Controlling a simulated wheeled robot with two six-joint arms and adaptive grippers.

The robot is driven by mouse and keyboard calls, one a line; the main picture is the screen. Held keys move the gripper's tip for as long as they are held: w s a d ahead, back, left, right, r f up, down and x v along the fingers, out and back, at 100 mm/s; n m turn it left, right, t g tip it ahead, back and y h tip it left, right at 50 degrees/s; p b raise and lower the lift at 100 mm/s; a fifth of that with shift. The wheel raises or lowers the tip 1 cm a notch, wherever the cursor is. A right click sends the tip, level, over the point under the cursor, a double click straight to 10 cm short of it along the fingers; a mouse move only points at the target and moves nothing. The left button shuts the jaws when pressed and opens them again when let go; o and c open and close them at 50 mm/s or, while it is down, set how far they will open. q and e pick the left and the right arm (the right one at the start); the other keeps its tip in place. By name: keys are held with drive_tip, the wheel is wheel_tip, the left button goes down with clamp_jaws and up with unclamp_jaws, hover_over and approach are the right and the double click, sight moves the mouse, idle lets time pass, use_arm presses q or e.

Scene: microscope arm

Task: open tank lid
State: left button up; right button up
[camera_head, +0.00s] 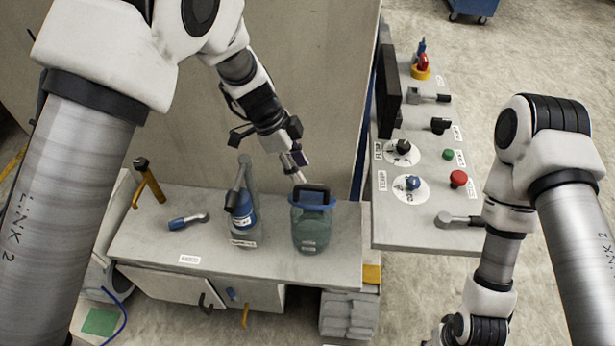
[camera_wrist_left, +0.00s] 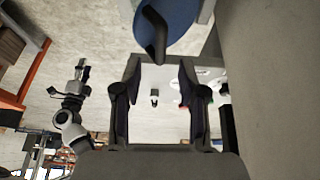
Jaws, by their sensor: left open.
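The tank (camera_head: 311,232) is a see-through greenish jar on the grey bench. Its blue lid (camera_head: 318,203) is on top, with a black arched handle (camera_head: 311,188). My left gripper (camera_head: 295,172) is just above and behind the lid, apart from the handle. In the left wrist view my left gripper (camera_wrist_left: 160,72) is open and nothing is between its fingers. The blue lid (camera_wrist_left: 188,22) and the black handle (camera_wrist_left: 155,35) show at the top of that view, beyond the fingertips. My right gripper (camera_wrist_left: 82,68) shows small at the left of the wrist view; its jaws are unclear.
A blue bottle-like device (camera_head: 243,212) with a grey lever stands left of the tank. A blue-handled tool (camera_head: 188,221) lies farther left. A control panel (camera_head: 400,230) with knobs and buttons is at right. A grey wall (camera_head: 320,100) rises behind the bench.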

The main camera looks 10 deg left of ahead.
sight(310, 186)
use_arm(q)
drive_tip(key=x, duration=0.2)
drive_tip(key=p+x, duration=0.1)
drive_tip(key=x, duration=0.2)
drive_tip(key=shift+w+d+f, duration=0.15)
drive_tip(key=shift+d, duration=0.2)
drive_tip(key=shift+a, duration=0.25)
drive_tip(key=shift+c, duration=0.9)
clamp_jaws()
